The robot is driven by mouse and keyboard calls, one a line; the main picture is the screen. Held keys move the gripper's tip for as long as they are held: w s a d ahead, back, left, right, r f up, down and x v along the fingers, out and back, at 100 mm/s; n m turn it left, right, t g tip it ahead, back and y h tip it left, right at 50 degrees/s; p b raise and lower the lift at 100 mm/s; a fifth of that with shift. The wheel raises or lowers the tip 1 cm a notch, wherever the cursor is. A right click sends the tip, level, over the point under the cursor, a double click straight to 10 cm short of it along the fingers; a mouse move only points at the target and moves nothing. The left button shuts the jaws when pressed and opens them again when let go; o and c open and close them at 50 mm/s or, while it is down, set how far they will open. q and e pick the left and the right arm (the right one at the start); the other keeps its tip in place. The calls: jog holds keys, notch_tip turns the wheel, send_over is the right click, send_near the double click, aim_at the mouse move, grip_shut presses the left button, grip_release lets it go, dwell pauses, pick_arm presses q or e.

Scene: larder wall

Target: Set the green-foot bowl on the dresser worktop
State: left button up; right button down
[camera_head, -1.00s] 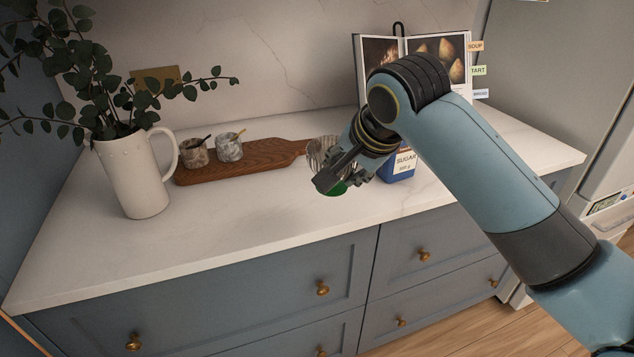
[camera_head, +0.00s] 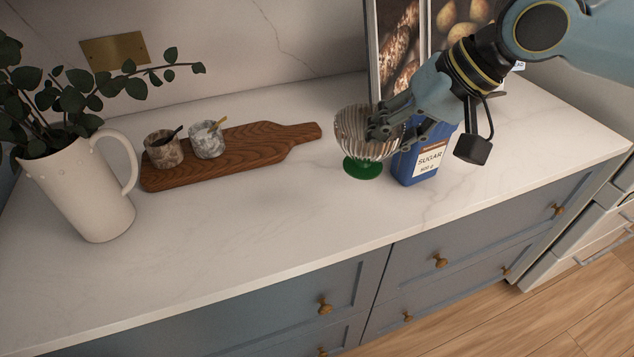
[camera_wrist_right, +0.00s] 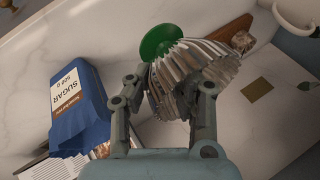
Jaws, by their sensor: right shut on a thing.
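The green-foot bowl (camera_head: 352,135) is ribbed clear glass on a round green foot (camera_head: 362,169). It is upright at the worktop (camera_head: 270,215), left of the blue sugar pack; I cannot tell whether the foot touches the surface. My right gripper (camera_head: 388,127) is shut on the right side of the bowl, hiding part of its rim. In the right wrist view the bowl (camera_wrist_right: 200,70) sits between the fingers of the gripper (camera_wrist_right: 162,98), its green foot (camera_wrist_right: 160,42) towards the upper left. My left gripper is not in view.
The blue sugar pack (camera_head: 420,166) stands close right of the bowl. A wooden board (camera_head: 255,156) with two stone pots (camera_head: 207,140) lies to the left. A white jug (camera_head: 80,190) holds leafy stems. A cookbook (camera_head: 398,50) stands behind. The front middle worktop is clear.

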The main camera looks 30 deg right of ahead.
aim_at(381, 166)
jog(key=s+d+f+n, duration=0.1)
jog(key=s+f, duration=0.2)
jog(key=s, duration=0.1)
jog(key=w+b, duration=0.1)
jog(key=b, duration=0.1)
jog(key=w+a+f+b, duration=0.1)
jog(key=b, duration=0.1)
jog(key=w+f+b, duration=0.1)
jog(key=w+b, duration=0.1)
jog(key=shift+w+a+f, duration=0.1)
jog(key=shift+a+f, duration=0.05)
jog(key=shift+a, duration=0.2)
jog(key=w+a+f, duration=0.1)
jog(key=w, duration=0.1)
jog(key=w+a+f+b, duration=0.1)
jog(key=w, duration=0.1)
jog(key=w+a+f, duration=0.1)
jog(key=w, duration=0.1)
jog(key=shift+w+f, duration=0.15)
jog(key=shift+f, duration=0.25)
pick_arm(q)
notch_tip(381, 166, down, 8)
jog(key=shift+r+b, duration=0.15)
jog(key=shift+b, duration=0.2)
pick_arm(e)
jog(key=shift+f, duration=2.05)
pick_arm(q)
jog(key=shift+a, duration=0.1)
pick_arm(e)
jog(key=shift+f, duration=0.1)
